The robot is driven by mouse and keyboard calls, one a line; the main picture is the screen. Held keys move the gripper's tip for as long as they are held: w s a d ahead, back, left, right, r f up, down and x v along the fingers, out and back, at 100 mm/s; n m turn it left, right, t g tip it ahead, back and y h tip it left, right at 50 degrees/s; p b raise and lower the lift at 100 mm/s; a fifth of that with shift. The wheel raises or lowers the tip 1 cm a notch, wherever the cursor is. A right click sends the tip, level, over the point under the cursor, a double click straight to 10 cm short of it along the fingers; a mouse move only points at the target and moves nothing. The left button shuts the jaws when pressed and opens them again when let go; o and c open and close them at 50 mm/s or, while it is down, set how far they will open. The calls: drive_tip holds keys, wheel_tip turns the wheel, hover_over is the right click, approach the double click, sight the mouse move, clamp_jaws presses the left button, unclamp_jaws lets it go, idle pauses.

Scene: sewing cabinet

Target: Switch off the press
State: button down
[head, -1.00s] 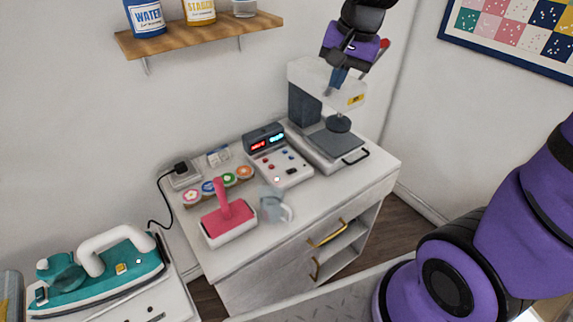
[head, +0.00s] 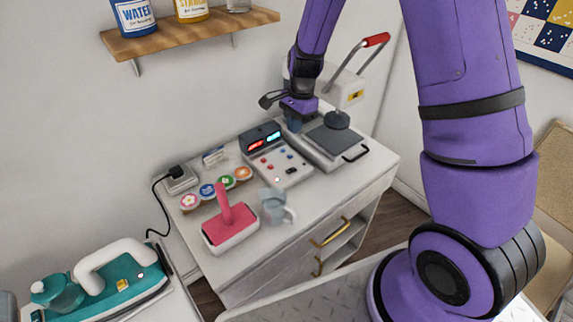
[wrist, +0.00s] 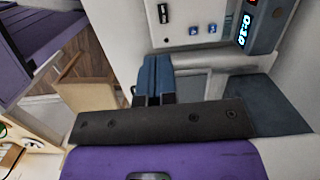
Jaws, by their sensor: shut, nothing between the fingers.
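The press (head: 338,93) is a white machine with a dark lower plate (head: 332,141), a round grey upper part and a raised red-tipped lever (head: 375,40). To its left is a white control box (head: 280,166) with buttons, a small black switch (head: 292,170) and a lit red and cyan display (head: 263,140). The wrist view shows this panel (wrist: 188,36) and its black switch (wrist: 163,13) beyond my fingertips. My gripper (head: 294,127) is shut and empty, between the control box and the press. In the wrist view its blue fingers (wrist: 152,60) are together, apart from the switch.
A teal iron (head: 110,280) is at lower left. A wooden shelf with bottles (head: 195,32) hangs above.

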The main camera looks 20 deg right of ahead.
sight(287, 172)
drive_tip(key=shift+w+f, duration=0.3)
drive_tip(key=shift+f, duration=0.55)
drive_tip(key=f, duration=0.4)
drive_tip(key=a+f, duration=0.1)
drive_tip(key=f, duration=0.4)
drive_tip(key=a+f, duration=0.1)
drive_tip(key=f, duration=0.3)
drive_tip(key=shift+s+f, duration=0.35)
drive_tip(key=shift+f, duration=0.05)
